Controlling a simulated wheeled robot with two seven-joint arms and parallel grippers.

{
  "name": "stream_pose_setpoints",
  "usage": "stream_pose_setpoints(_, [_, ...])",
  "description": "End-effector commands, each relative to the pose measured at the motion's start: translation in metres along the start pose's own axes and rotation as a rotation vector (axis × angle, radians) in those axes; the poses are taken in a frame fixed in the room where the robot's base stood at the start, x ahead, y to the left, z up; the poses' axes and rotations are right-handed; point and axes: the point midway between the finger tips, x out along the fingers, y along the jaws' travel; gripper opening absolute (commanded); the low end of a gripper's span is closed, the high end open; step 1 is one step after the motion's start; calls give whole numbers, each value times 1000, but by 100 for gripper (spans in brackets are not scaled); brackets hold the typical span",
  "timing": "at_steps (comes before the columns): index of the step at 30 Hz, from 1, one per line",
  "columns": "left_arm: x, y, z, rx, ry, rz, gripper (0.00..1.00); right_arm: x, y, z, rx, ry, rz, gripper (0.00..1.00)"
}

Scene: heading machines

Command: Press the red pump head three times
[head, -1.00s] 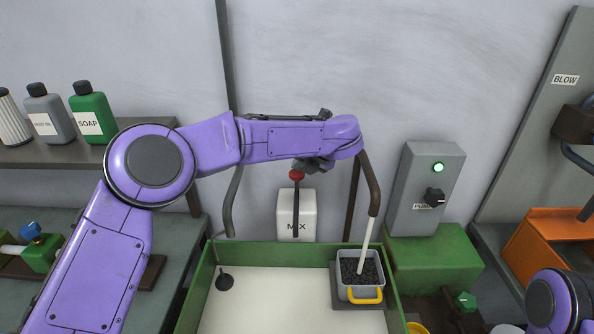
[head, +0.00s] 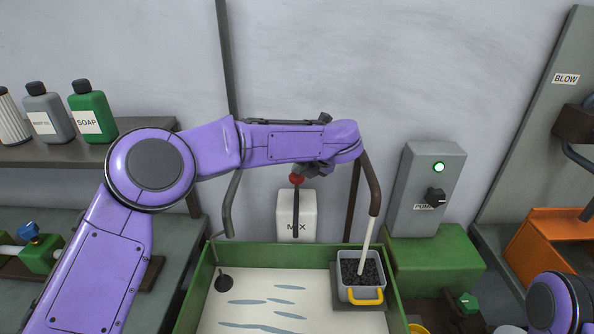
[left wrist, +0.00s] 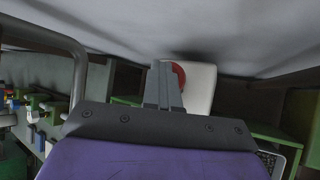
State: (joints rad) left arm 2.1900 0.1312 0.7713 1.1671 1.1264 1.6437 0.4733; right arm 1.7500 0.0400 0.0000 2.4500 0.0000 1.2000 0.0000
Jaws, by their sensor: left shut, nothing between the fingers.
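The red pump head (head: 297,180) sits on a dark stem in front of the white container marked MIX (head: 309,215). My left gripper (head: 312,169) is shut and empty, right above the red head and apparently touching it. In the left wrist view the shut fingers (left wrist: 163,86) partly cover the red head (left wrist: 179,76), with the white container (left wrist: 201,88) behind. The exact contact is hidden. My right gripper is out of view; only part of my right arm shows at the lower right.
A green-rimmed tray (head: 390,287) with bluish streaks on its pale floor lies below. A grey basket (head: 344,285) of dark granules stands at its right. A grey switch box (head: 420,185) with a lit green lamp stands further right. Bottles line the left shelf (head: 60,155).

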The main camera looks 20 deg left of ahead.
Motion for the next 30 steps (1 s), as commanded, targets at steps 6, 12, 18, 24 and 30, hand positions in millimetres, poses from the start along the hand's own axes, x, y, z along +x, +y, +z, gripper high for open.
stream_pose_setpoints(6, [2, -2, -3, 2, 5, 0, 0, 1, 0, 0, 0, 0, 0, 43])
stream_pose_setpoints(12, [2, -2, -2, 2, 5, 0, 0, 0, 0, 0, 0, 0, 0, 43])
stream_pose_setpoints(18, [-5, 4, 3, 2, 5, 0, 0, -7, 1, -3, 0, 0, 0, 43])
stream_pose_setpoints(24, [-14, 10, 10, 2, 3, -1, 0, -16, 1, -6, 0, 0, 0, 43])
stream_pose_setpoints(30, [-21, 16, 16, 1, 2, -1, 0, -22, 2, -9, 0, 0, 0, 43])
